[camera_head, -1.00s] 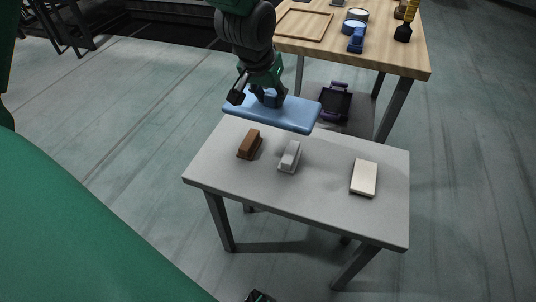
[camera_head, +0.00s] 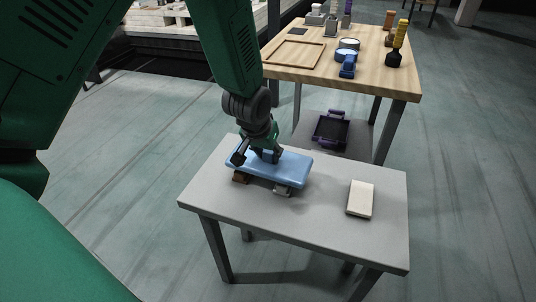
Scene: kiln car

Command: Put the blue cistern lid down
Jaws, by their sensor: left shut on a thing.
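The blue cistern lid (camera_head: 290,170) is a flat, rounded slab with a raised grip on top. It lies level over a brown block (camera_head: 240,178) and a grey block (camera_head: 283,190) on the grey table (camera_head: 315,218). Both blocks are mostly hidden under it, and I cannot tell whether it touches them. My left gripper (camera_head: 265,153) is shut on the lid's raised grip from above. My right gripper is not in view.
A cream block (camera_head: 360,198) lies on the right part of the grey table. Behind stands a wooden table (camera_head: 385,82) with a wooden frame (camera_head: 296,54), a blue tool (camera_head: 347,66) and a brush (camera_head: 398,45). A dark tray (camera_head: 330,131) is on its lower shelf.

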